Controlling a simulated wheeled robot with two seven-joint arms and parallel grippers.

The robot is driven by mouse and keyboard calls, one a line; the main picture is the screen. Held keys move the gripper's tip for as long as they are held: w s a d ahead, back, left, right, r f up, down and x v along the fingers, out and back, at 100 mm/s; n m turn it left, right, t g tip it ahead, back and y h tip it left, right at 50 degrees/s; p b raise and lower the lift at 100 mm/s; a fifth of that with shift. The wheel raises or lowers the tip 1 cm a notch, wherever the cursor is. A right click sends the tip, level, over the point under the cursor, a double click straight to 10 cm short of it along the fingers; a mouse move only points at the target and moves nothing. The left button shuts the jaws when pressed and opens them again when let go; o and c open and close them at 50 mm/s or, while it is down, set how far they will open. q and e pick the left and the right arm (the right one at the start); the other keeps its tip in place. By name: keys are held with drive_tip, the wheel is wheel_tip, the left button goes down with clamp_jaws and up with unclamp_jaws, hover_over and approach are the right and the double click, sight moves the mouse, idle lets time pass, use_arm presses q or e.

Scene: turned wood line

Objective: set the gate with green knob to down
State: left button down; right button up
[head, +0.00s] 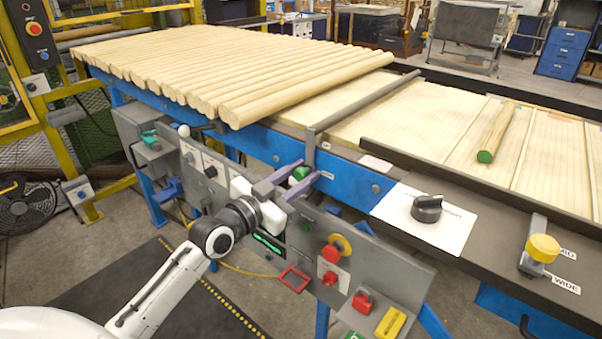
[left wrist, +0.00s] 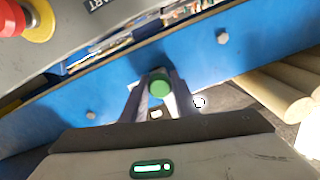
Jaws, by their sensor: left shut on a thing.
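The gate is a long grey bar (head: 365,100) lying across the pale bed just past the row of logs. A short grey arm comes down from its near end at the blue rail. The green knob (head: 300,173) is at the lower end, in front of the rail. My left gripper (head: 297,178) is shut on the knob, with a purple-grey finger on each side. In the left wrist view the round green knob (left wrist: 158,87) shows between the fingertips. I cannot tell how high the bar sits above the bed. My right gripper is not in view.
Several logs (head: 230,70) lie side by side beyond the gate. One green-ended log (head: 497,132) lies on the right bed. A control panel with a red button (head: 330,253) stands below my gripper. A black dial (head: 427,208) and yellow knob (head: 543,248) sit to the right.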

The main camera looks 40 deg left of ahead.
use_arm(q)
drive_tip(key=c, duration=1.6)
unclamp_jaws()
drive_tip(key=shift+f, duration=0.4)
drive_tip(key=shift+o, duration=0.8)
drive_tip(key=shift+r, duration=0.15)
drive_tip(key=s, duration=1)
drive_tip(key=shift+s+a, duration=0.15)
drive_tip(key=shift+a, duration=0.25)
drive_tip(key=s+d+f+g, duration=0.2)
drive_tip(key=s+d+f, duration=0.1)
drive_tip(key=f, duration=0.5)
drive_tip(key=s+d+f+n+g, duration=0.1)
drive_tip(key=s+d+f, duration=0.3)
drive_tip(key=f, duration=0.5)
drive_tip(key=s+d+f+g+h, duration=0.1)
drive_tip(key=s+d+f+g, duration=0.2)
drive_tip(key=d+f, duration=0.3)
wheel_tip(320, 180, down, 3)
drive_tip(key=shift+s+d+f+n+g, duration=0.1)
drive_tip(key=shift+s+d+n+g, duration=0.1)
drive_tip(key=shift+d+n+g, duration=0.25)
drive_tip(key=s+d+f+g, duration=0.1)
drive_tip(key=s+d+f, duration=0.2)
drive_tip(key=s+d+f+g, duration=0.1)
drive_tip(key=s+d+f, duration=0.1)
drive_tip(key=s+d, duration=0.1)
drive_tip(key=shift+s+d+f+g, duration=0.1)
drive_tip(key=shift+d+f+g, duration=0.15)
drive_tip(key=shift+d+f, duration=0.15)
